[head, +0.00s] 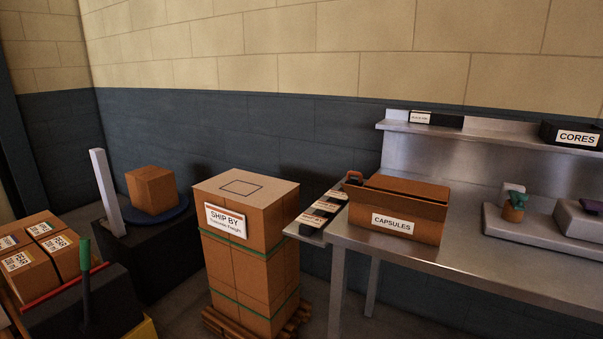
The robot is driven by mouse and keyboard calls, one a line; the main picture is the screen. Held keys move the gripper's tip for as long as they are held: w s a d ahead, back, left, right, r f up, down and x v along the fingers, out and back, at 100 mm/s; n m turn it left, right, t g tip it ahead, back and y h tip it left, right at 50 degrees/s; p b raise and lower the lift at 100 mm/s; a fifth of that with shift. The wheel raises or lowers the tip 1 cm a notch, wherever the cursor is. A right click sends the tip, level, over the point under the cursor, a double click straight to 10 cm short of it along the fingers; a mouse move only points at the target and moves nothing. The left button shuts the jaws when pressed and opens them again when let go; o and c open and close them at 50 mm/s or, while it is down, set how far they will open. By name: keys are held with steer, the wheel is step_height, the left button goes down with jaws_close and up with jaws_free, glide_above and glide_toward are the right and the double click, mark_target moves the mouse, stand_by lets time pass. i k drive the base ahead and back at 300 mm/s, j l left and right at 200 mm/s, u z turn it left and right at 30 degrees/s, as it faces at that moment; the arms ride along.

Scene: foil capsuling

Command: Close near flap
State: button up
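A brown carton labelled CAPSULES (396,238) stands upright on the steel bench, near its left end. A brown flap panel (410,189) shows along its top. A darker brown strip runs along the near top edge, above the label. I cannot tell whether that strip is the near flap or an opening, nor how far the near flap is folded. The inside of the carton is not visible. My gripper is not in view.
The steel bench (480,262) has bare room in front of the carton. A grey tray (520,237) is to the right. A strapped pallet stack (240,262) stands left.

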mark_target(432, 211)
steer(key=i+j, duration=0.4)
steer(key=j, duration=0.15)
steer(key=i+j, duration=0.4)
steer(key=j, duration=0.1)
